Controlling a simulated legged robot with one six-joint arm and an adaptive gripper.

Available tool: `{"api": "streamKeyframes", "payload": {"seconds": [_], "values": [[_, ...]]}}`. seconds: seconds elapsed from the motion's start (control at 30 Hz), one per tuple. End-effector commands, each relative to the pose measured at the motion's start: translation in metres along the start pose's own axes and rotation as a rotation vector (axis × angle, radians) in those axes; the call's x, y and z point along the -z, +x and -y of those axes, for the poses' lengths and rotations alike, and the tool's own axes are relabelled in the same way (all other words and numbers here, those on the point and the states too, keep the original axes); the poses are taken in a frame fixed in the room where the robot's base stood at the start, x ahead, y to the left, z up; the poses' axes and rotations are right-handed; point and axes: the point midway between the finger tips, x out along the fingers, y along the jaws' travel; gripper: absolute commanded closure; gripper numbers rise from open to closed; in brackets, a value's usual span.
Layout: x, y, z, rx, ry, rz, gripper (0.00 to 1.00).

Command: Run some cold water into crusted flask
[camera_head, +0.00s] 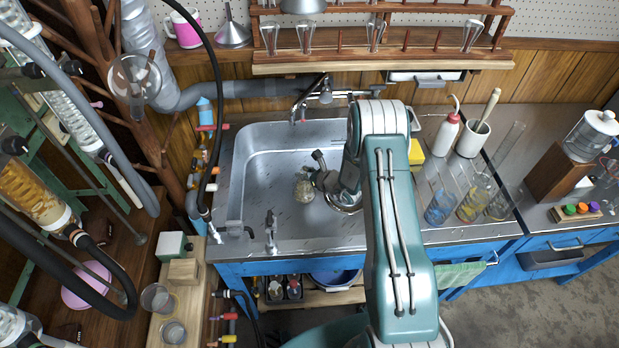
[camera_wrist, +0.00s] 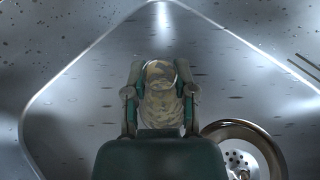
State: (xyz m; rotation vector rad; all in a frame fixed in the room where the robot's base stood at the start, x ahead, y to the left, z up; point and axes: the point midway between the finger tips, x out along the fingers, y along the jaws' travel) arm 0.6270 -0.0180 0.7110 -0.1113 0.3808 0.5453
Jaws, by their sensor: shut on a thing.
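The crusted flask (camera_head: 304,191) is a small, cloudy, brownish glass vessel inside the steel sink (camera_head: 262,175). My gripper (camera_head: 313,180) reaches into the sink from the right, with its fingers at the flask. In the wrist view, the two fingers (camera_wrist: 161,92) are closed on either side of the flask (camera_wrist: 160,78), with mottled crust on its wall. I cannot tell whether the flask touches the sink floor. A chrome tap (camera_head: 300,103) stands at the sink's back edge, behind the flask. No water stream shows.
The round drain (camera_wrist: 243,155) lies right of my gripper. A small fixture (camera_head: 270,232) stands on the sink's front rim. Hoses and racks crowd the left.

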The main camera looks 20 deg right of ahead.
Motion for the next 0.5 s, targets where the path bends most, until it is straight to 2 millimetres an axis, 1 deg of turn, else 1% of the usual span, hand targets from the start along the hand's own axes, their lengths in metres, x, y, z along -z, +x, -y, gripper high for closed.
{"api": "streamKeyframes", "payload": {"seconds": [0.03, 0.3, 0.43, 0.5], "values": [[-0.003, 0.007, 0.001, -0.001, -0.003, 0.002, 1.00], [-0.016, 0.039, 0.010, 0.000, -0.002, 0.001, 1.00], [-0.021, 0.050, 0.013, 0.000, -0.001, 0.001, 1.00], [-0.016, 0.052, 0.013, 0.000, 0.001, -0.001, 1.00]]}}
